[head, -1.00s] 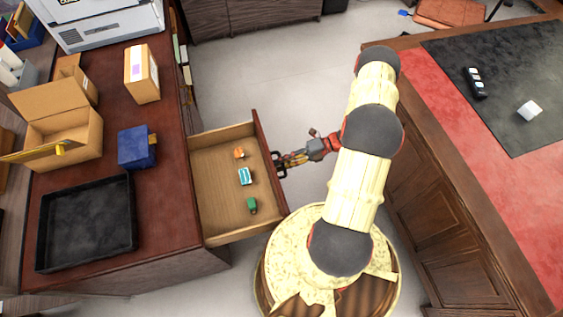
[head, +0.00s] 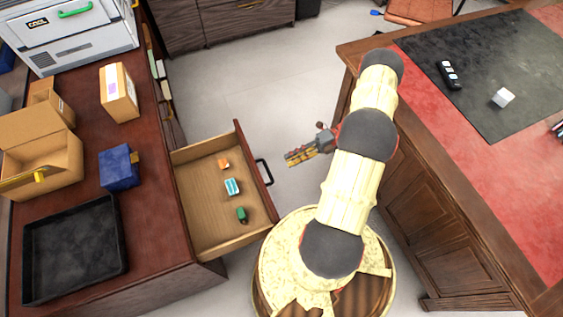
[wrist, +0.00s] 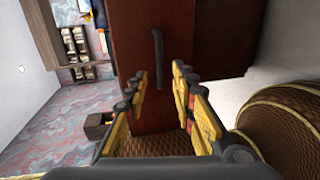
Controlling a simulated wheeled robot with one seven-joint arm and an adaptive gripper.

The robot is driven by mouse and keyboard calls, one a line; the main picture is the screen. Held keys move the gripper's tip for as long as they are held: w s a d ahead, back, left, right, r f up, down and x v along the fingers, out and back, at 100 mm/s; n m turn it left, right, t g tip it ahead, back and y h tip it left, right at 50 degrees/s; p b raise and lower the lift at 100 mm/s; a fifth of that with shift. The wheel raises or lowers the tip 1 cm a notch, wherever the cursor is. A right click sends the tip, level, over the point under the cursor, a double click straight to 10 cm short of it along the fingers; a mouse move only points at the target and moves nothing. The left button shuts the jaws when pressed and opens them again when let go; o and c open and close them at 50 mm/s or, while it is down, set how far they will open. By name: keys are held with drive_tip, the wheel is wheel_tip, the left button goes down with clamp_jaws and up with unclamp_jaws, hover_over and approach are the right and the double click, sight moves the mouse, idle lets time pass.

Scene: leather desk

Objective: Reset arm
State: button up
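My gripper (head: 290,159) is in the air to the right of the pulled-out drawer (head: 193,156) in the head view, clear of its black handle (head: 264,172). In the wrist view my gripper's fingers (wrist: 161,85) are spread apart with nothing between them. The drawer handle (wrist: 158,58) shows ahead, beyond the fingertips. The drawer stands open and holds a small orange item (head: 223,164), a blue-and-white item (head: 232,187) and a green item (head: 241,215).
The left desk bears a black tray (head: 115,265), a blue box (head: 119,168), an open cardboard box (head: 62,158) and a closed carton (head: 118,92). The right desk has a black mat (head: 490,105) with a remote (head: 449,75) and a white cube (head: 502,97). Floor shows between the desks.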

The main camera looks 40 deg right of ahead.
drive_tip(key=shift+s+d+r, duration=0.1)
drive_tip(key=shift+s+d, duration=0.15)
drive_tip(key=shift+d, duration=0.3)
